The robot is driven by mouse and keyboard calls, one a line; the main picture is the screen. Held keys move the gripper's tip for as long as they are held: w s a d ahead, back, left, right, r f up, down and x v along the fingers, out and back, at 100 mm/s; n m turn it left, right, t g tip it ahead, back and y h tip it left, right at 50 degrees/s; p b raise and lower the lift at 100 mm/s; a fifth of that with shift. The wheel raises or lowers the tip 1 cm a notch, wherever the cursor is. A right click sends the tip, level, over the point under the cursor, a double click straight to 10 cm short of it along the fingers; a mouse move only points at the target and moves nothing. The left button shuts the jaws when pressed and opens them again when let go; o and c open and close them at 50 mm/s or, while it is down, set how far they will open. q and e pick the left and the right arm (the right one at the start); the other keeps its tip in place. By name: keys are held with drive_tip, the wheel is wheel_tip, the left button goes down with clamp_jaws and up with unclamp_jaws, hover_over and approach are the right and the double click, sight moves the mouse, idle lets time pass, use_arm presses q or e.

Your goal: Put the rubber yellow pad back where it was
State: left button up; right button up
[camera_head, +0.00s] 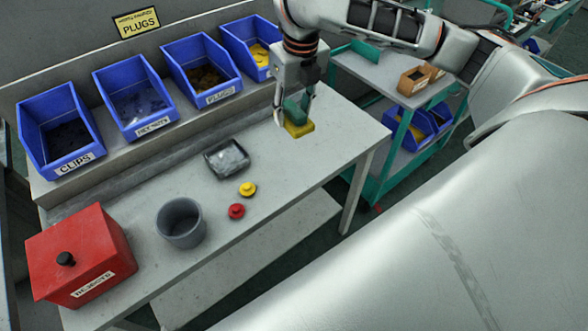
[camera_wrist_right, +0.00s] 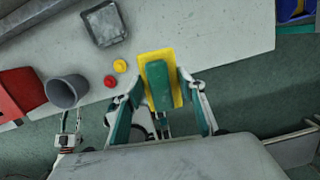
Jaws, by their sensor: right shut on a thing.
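The yellow pad (camera_head: 299,129) is on the grey workbench (camera_head: 330,155) near its right end, with a green block (camera_head: 296,110) on top. In the right wrist view, the yellow pad (camera_wrist_right: 146,61) shows around the green block (camera_wrist_right: 158,86). My right gripper (camera_head: 295,112) points down over the bench with its fingers on either side of the pad. In the right wrist view, the fingertips (camera_wrist_right: 160,79) meet the pad's sides, so it is shut on the pad. I cannot tell whether the pad touches the bench.
Blue bins (camera_head: 133,100) line the back. A grey tray (camera_head: 227,158), a yellow plug (camera_head: 247,189), a red plug (camera_head: 236,211), a grey cup (camera_head: 180,222) and a red rejects box (camera_head: 80,255) stand to the left. A green-framed cart (camera_head: 385,75) is behind right.

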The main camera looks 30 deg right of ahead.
drive_tip(key=shift+d+n, duration=0.1)
drive_tip(key=shift+n, duration=0.4)
wheel_tip(320, 180, down, 20)
drive_tip(key=shift+r, duration=0.2)
drive_tip(key=shift+f, duration=0.15)
drive_tip(key=o, duration=1)
drive_tip(key=shift+o, duration=0.2)
wheel_tip(320, 180, up, 12)
drive_tip(key=s, duration=0.1)
drive_tip(key=shift+s, duration=0.35)
drive_tip(key=shift+d, duration=0.1)
